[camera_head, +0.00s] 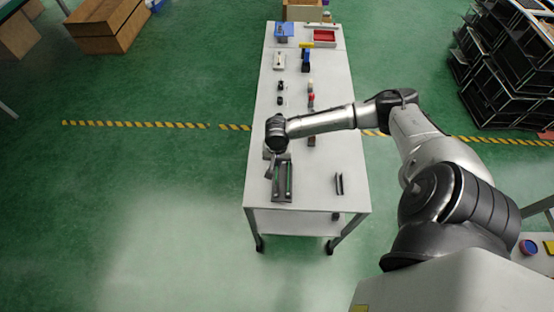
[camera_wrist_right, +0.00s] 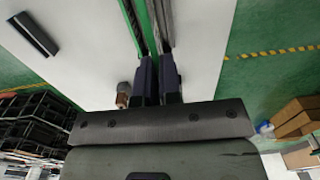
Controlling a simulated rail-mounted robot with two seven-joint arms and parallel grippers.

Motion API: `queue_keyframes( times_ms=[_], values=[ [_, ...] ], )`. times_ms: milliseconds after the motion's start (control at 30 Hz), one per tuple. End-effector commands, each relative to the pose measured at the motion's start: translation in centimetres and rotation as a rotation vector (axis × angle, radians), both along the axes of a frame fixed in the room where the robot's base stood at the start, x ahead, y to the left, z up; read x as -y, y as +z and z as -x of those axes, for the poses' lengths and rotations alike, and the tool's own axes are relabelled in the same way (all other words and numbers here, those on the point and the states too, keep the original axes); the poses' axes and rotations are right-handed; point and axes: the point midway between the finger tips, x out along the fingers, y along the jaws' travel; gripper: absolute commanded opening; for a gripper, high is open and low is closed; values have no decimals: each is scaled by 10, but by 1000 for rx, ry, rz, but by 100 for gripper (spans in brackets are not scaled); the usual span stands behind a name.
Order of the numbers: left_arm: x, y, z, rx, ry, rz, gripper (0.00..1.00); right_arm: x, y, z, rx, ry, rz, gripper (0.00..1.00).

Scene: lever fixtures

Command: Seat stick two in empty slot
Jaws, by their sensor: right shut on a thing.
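The held part is mostly hidden between the fingers. I cannot tell whether the stick sits in a slot or above it. My left gripper is not in view.
A separate dark slotted block (camera_head: 339,184) lies on the table to the right; it also shows in the right wrist view (camera_wrist_right: 34,34). Several small fixtures, a red tray (camera_head: 325,36) and a blue item (camera_head: 284,29) stand farther back. The table's front edge is clear.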

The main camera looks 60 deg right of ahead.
Motion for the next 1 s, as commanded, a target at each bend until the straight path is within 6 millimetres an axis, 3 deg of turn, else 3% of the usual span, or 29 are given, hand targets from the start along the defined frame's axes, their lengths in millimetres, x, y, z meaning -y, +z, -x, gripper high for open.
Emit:
queue_keyframes(
  times_ms=[167, 600, 1000],
  values=[
    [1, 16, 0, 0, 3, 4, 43, -1, 4, 0, 0, -1, -1, 0],
    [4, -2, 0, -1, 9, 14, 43, 0, -40, 0, 0, 0, 0, 0],
    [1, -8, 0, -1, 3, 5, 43, 0, -56, 0, 0, 0, 0, 0]
  ],
)
